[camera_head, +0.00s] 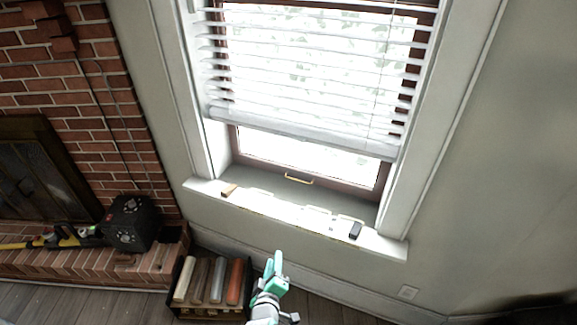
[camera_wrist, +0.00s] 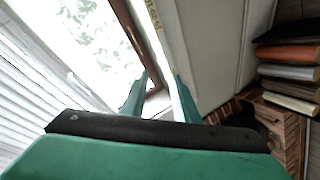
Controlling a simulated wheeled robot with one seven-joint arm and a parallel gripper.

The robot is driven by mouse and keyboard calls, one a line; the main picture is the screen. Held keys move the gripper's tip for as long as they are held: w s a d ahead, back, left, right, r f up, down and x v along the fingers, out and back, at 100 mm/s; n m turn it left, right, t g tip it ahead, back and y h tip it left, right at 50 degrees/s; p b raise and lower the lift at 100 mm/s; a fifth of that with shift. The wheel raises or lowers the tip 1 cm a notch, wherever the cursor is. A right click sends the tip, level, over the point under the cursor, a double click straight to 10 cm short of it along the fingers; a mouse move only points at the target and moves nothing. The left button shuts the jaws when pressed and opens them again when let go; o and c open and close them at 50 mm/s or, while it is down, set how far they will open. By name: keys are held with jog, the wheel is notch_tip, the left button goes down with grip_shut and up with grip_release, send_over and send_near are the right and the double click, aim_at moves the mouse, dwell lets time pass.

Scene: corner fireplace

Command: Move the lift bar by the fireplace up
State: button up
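The window (camera_head: 300,80) stands right of the brick fireplace. White blinds cover its upper part, with a thick white bottom rail (camera_head: 300,132) across the lower glass. Below the rail, a small brass-coloured bar (camera_head: 298,179) is fixed to the dark lower window frame. I cannot tell which of these the task calls the lift bar. My teal gripper (camera_head: 275,266) is in front of and below the sill, apart from both. In the wrist view the gripper (camera_wrist: 160,80) has its two fingers apart, with nothing between them. The white slats (camera_wrist: 35,85) show at the left there.
The white sill (camera_head: 290,208) holds a few small items, including a dark block (camera_head: 355,230) at its right end. A crate of books (camera_head: 210,283) stands on the floor left of my gripper. A black box (camera_head: 130,222) sits on the brick hearth. Floor to the right is clear.

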jog(key=w+r+n+h, duration=0.2)
jog(key=w+r, duration=0.7)
jog(key=w, duration=0.4)
jog(key=n+h, duration=0.1)
jog(key=h, duration=0.2)
send_near(288, 142)
jog(key=x, duration=1)
jog(key=shift+w+f, duration=0.15)
jog(key=shift+w, duration=0.1)
jog(key=shift+c, duration=0.7)
grip_shut()
